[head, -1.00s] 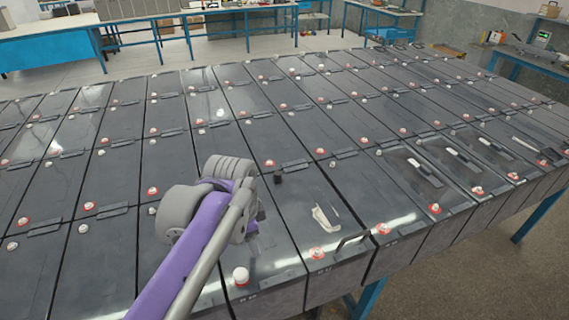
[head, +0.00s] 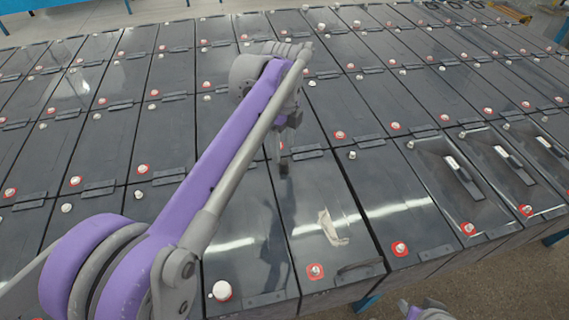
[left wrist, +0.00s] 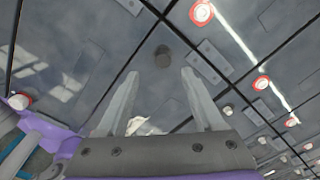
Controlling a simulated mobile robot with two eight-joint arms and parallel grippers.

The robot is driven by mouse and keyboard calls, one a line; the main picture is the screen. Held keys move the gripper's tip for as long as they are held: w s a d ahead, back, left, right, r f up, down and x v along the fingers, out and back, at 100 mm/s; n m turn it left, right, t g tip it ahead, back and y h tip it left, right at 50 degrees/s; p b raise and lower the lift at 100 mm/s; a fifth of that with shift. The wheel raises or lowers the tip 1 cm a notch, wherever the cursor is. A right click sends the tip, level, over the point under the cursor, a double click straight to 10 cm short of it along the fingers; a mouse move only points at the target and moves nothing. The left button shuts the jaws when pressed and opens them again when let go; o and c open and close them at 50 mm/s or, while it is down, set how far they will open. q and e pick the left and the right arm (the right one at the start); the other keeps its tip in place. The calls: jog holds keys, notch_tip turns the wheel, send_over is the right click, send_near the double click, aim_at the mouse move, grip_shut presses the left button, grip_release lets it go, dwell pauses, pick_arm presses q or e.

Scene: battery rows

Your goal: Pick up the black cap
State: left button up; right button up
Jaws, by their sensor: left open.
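The black cap (head: 284,169) is a small dark cylinder on a grey battery top, near the seam between two battery rows. In the left wrist view the cap (left wrist: 163,56) appears just beyond the fingertips, roughly centred between them. My left gripper (head: 283,150) points down over the cap. It is open and empty, with its two fingers apart in the left wrist view (left wrist: 160,73). The head view does not clearly show the gap between the fingers and the cap. A grey and purple part of my right arm shows at the bottom edge; its fingers cannot be made out.
Rows of grey batteries with white and red-ringed terminals fill the table. A pale torn patch (head: 332,228) lies on the battery in front of the cap. A handle (head: 358,268) stands at that battery's front edge. Recessed trays with bars lie at right.

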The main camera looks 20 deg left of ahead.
aim_at(284, 161)
pick_arm(q)
jog(key=shift+w+f, duration=0.15)
jog(key=shift+f, duration=1.25)
jog(key=shift+w+f, duration=0.15)
jog(key=shift+f, duration=1.2)
grip_shut()
